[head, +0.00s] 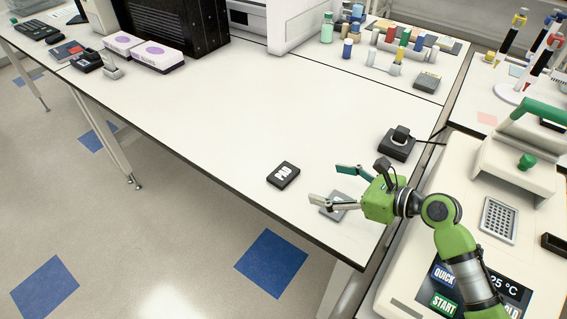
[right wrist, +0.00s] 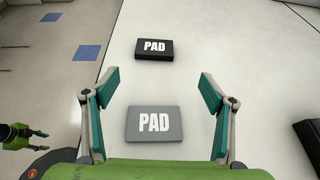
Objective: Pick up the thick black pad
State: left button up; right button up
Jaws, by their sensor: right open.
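The thick black pad (head: 283,175) lies flat on the white bench near its front edge, with PAD in white letters. In the right wrist view the black pad (right wrist: 154,49) is beyond the fingertips. A thinner grey pad (right wrist: 155,121), also marked PAD, lies between the fingers in that view. In the head view the grey pad (head: 334,207) is partly hidden under my right gripper (head: 327,183). My right gripper is open and empty, above the bench and to the right of the black pad. My left gripper (right wrist: 38,140) shows small at the left of the right wrist view.
A black device (head: 397,146) with a cable stands behind my right gripper. A thermal cycler (head: 408,284) stands at the right. Bottles and tubes (head: 390,45) stand at the back. The bench left of and behind the black pad is clear.

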send_near(285, 174)
jog(key=shift+p+x, duration=0.35)
jog(key=shift+x, duration=0.9)
jog(key=shift+w+a+f, duration=0.15)
jog(key=shift+w+f, duration=0.1)
jog(key=shift+w, duration=0.05)
jog(key=shift+r+p+x, duration=0.2)
jog(key=shift+p+x, duration=0.25)
jog(key=shift+x, duration=1.95)
jog(key=shift+a+f, duration=0.15)
jog(key=shift+a, duration=0.1)
jog(key=shift+c, duration=0.7)
pick_arm(q)
jog(key=s, duration=0.1)
jog(key=s+r, duration=0.1)
jog(key=s, duration=0.1)
jog(key=shift+s+r, duration=0.1)
jog(key=shift+r, duration=0.25)
pick_arm(e)
jog(key=c, duration=1)
